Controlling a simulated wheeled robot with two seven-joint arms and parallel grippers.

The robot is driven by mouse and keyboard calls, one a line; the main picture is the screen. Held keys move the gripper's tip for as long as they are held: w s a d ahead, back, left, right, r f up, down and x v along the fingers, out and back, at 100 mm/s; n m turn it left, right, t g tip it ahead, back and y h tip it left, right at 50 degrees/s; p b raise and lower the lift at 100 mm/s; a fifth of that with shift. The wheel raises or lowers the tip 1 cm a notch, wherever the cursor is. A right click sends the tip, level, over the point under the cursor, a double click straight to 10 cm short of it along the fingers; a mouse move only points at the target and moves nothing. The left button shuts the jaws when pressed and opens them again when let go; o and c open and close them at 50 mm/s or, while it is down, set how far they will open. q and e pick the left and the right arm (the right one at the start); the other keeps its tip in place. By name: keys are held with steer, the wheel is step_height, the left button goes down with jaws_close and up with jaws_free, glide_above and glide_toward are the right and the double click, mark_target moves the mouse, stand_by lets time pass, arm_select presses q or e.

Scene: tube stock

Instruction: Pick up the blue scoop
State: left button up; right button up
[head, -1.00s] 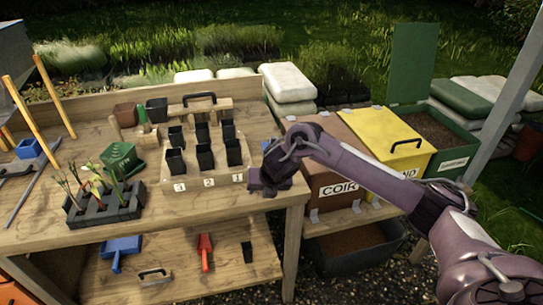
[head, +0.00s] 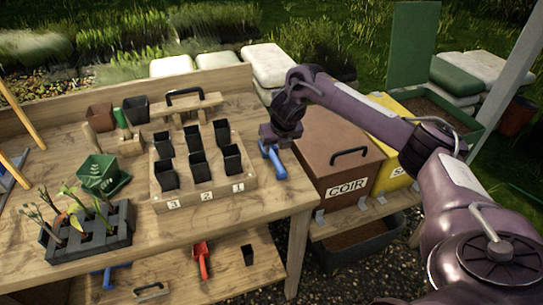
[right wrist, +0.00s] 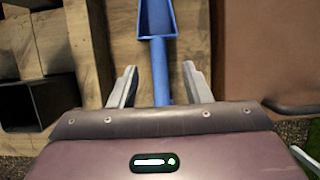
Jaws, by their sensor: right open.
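The blue scoop (head: 277,165) lies at the right end of the wooden bench top, beside the numbered pot tray. In the right wrist view the blue scoop (right wrist: 157,22) has its pan at the top and its handle running down between my fingers. My right gripper (head: 272,138) is over the scoop; part of the scoop is hidden behind it. In the right wrist view my right gripper (right wrist: 160,78) is open, one finger on each side of the handle, with gaps visible. My left gripper is not in view.
A wooden tray (head: 205,198) of black pots stands just left of the scoop. The brown COIR box (head: 335,150) is close on the right, beyond the bench edge. A seedling tray (head: 88,235) sits front left. A red trowel (head: 201,258) lies on the lower shelf.

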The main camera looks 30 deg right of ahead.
mark_target(274, 155)
steer(key=x, duration=0.1)
steer(key=p+x, duration=0.1)
steer(key=x, duration=0.1)
steer(key=shift+s+a+f, duration=0.1)
steer(key=shift+a+f, duration=0.05)
steer(key=shift+f, duration=0.25)
steer(key=shift+x, duration=0.85)
steer(key=shift+r, duration=0.1)
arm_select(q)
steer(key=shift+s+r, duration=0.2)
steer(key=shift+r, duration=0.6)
arm_select(e)
jaws_close()
